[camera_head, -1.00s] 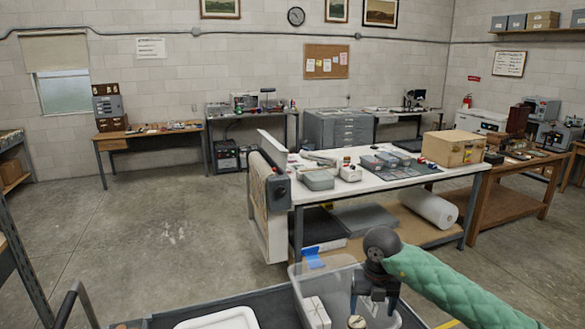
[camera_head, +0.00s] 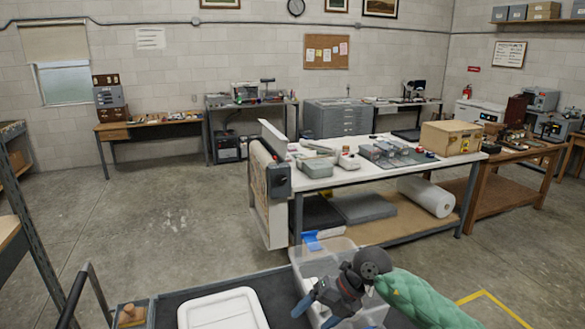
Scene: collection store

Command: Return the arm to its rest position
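My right arm, in a green quilted sleeve, comes in from the lower right in the head view. Its dark gripper (camera_head: 316,314) hangs over the clear plastic bin (camera_head: 318,256) and points down to the left. Its two fingers look spread, with nothing visible held between them. The gripper and arm hide much of the bin's inside, so I cannot make out its contents. My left gripper and arm are not in view.
A white-topped workbench (camera_head: 380,178) stands beyond. Open concrete floor (camera_head: 170,220) lies to the left.

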